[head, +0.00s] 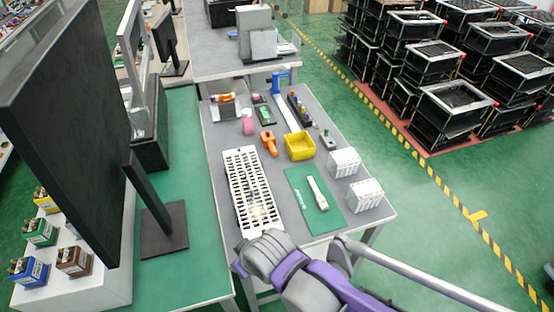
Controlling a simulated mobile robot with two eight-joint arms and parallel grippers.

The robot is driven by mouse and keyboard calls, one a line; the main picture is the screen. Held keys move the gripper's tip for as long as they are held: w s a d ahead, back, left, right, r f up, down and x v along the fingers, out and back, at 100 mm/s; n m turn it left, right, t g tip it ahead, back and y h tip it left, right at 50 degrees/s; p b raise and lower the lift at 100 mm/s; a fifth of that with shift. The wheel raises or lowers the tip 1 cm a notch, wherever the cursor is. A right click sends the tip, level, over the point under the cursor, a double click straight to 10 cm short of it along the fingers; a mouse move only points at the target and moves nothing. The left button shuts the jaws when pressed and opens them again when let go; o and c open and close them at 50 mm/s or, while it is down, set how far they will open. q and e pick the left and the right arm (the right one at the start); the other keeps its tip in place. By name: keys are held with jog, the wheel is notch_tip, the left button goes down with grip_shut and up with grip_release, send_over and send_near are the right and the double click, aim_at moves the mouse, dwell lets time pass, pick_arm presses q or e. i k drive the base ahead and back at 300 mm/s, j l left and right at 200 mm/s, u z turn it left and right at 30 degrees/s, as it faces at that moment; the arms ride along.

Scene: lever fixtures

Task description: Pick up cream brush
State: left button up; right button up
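A cream brush (317,193) lies on a green mat (303,207) near the front right of the grey table. It is small in the picture, and nothing touches it from above. A grey and purple arm of mine comes in at the bottom of the head view, below the front edge of the table and apart from the brush. No fingertips of either gripper show.
A white slotted tray (250,192) lies left of the mat. White block-like racks (344,163) stand to its right. A yellow bin (299,146), an orange tool (268,142) and a blue-topped fixture (281,82) are farther back. A large dark monitor (70,120) stands left.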

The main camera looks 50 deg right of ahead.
aim_at(321, 201)
jog(key=k+l+z, duration=0.1)
jog(key=z, duration=1.85)
